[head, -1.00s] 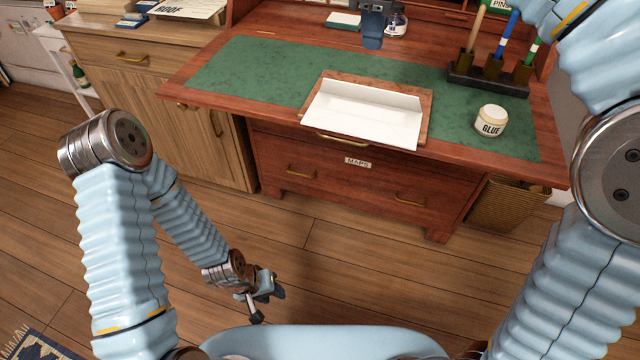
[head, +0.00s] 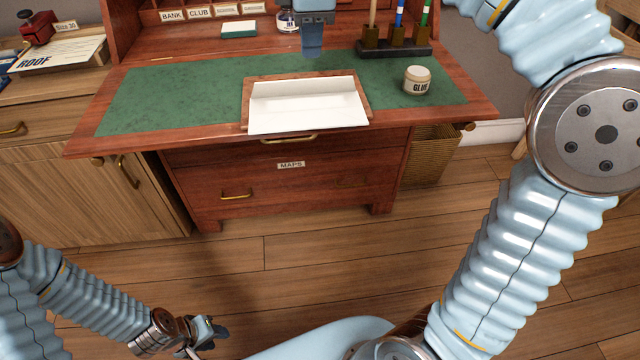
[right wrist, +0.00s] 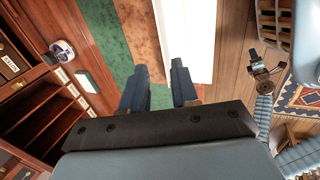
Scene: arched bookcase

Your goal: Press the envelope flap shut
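The white envelope (head: 310,113) lies on a wooden board (head: 364,96) at the front of the green mat. Its flap (head: 300,87) is a strip along the back edge, set off by a crease and apparently raised, not flat on the body. My right gripper (head: 312,50) points down beyond the envelope, apart from it. In the right wrist view its fingers (right wrist: 158,88) are open with nothing between them, and the envelope (right wrist: 206,35) shows beyond and right of them. My left gripper (head: 212,332) hangs low, away from the desk; its finger opening is unclear.
A green-and-white pad (head: 239,29) lies at the back. The mat's left part (head: 170,95) is clear.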

